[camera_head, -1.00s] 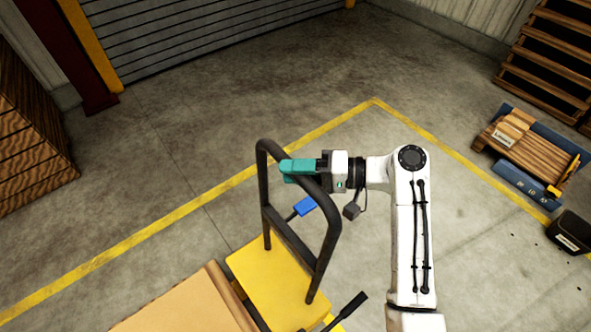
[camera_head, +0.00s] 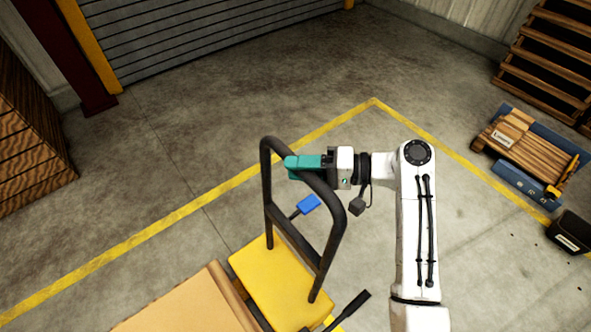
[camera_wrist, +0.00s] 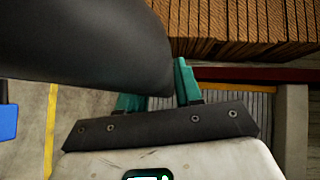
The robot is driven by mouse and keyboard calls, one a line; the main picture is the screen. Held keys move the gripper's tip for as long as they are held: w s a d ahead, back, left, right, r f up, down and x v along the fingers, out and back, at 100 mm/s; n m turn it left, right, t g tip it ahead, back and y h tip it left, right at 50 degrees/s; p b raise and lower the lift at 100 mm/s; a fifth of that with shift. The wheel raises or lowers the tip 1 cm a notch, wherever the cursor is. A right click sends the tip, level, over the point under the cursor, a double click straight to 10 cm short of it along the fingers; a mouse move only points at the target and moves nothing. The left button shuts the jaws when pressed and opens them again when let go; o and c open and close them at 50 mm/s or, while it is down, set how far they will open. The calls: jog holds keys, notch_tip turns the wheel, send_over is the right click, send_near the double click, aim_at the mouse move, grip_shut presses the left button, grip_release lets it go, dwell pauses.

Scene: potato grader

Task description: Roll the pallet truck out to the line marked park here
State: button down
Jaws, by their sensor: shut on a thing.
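The pallet truck shows in the head view with a yellow body (camera_head: 275,283) and an upright black loop handle (camera_head: 337,232). A blue pedal or lever (camera_head: 308,205) shows beside the handle. My gripper (camera_head: 290,166) is shut on the top bar of the handle, with its teal fingers around the bar. In the wrist view the dark handle (camera_wrist: 90,40) fills the upper left and passes between the teal fingers (camera_wrist: 158,88). A brown load (camera_head: 185,305) sits against the truck at the bottom edge. I see no line lettered "park here".
A yellow floor line (camera_head: 130,240) runs around the truck and corners beyond it. Stacked wood (camera_head: 30,145) stands at left, a shutter (camera_head: 200,35) behind. A blue-and-wood pallet item (camera_head: 525,150) and black box (camera_head: 570,232) lie at right. The floor between is clear.

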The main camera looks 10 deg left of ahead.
jog(key=c, duration=1)
grip_release()
jog(key=shift+w+d, duration=0.1)
jog(key=shift+d, duration=0.1)
jog(key=shift+o, duration=0.8)
jog(key=shift+a, duration=0.1)
jog(key=d+r+b, duration=0.1)
jog(key=d, duration=0.9)
jog(key=shift+w+d+r+b, duration=0.2)
jog(key=shift+w+d+b, duration=0.1)
jog(key=shift+d, duration=0.05)
